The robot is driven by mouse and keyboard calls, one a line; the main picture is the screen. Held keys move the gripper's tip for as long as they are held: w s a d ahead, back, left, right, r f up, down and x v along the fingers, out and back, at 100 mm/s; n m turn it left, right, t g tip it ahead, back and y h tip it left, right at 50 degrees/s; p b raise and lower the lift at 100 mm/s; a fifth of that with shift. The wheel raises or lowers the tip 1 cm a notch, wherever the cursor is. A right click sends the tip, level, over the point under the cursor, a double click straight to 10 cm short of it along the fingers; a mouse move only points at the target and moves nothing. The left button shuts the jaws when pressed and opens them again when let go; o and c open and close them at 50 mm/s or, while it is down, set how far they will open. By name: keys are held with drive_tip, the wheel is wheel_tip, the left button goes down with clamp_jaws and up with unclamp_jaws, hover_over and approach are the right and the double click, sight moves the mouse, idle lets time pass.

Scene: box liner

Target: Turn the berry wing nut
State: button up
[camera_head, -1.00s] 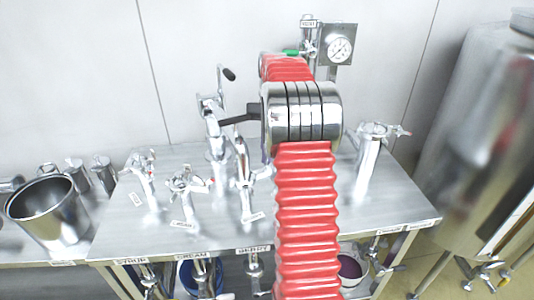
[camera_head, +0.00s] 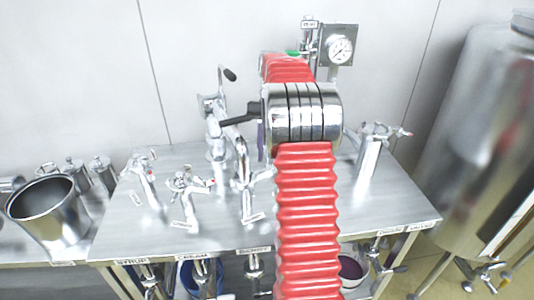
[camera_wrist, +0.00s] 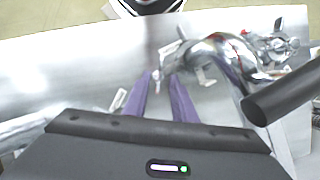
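The berry fitting (camera_head: 243,180) is a chrome pipe and clamp standing behind the BERRY label (camera_head: 254,250); my arm hides part of its right side. In the wrist view, small chrome wing-like parts (camera_wrist: 172,68), apparently the berry wing nut, lie just beyond my fingertips. I cannot tell whether they touch. My gripper (camera_wrist: 164,78) has two purple fingers, apart with a gap between them, and holds nothing visible. In the head view a sliver of purple finger shows left of my red arm.
A curved chrome pipe (camera_wrist: 222,58) and a black lever (camera_wrist: 283,95) stand close to the right of my fingers in the wrist view. The cream fitting (camera_head: 188,183) and syrup fitting (camera_head: 142,175) stand further left. A steel pot (camera_head: 50,212) is at far left.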

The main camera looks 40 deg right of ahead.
drive_tip(key=v, duration=0.7)
drive_tip(key=shift+o, duration=0.5)
drive_tip(key=shift+o, duration=0.9)
drive_tip(key=shift+s+d+r, duration=0.1)
drive_tip(key=shift+s+d, duration=0.05)
drive_tip(key=shift+d, duration=0.05)
drive_tip(key=o, duration=0.6)
drive_tip(key=shift+m+t, duration=0.5)
drive_tip(key=shift+m, duration=0.1)
drive_tip(key=s+r, duration=0.1)
drive_tip(key=s+d+r, duration=0.1)
drive_tip(key=s+r, duration=0.2)
drive_tip(key=r, duration=0.1)
drive_tip(key=shift+s+d, duration=0.3)
drive_tip(key=shift+s, duration=0.1)
drive_tip(key=shift+o, duration=1.1)
drive_tip(key=s+r+m, duration=0.1)
drive_tip(key=s+r+m+t, duration=0.1)
drive_tip(key=s+m, duration=0.1)
drive_tip(key=shift+a+t, duration=0.15)
drive_tip(key=shift+t, duration=0.15)
drive_tip(key=m+t, duration=0.1)
drive_tip(key=m, duration=0.3)
drive_tip(key=f+m+t, duration=0.1)
drive_tip(key=m, duration=0.4)
drive_tip(key=a+f+m+t, duration=0.1)
drive_tip(key=m, duration=0.3)
drive_tip(key=shift+w+m+t, duration=0.25)
drive_tip(key=shift+m+t, duration=0.15)
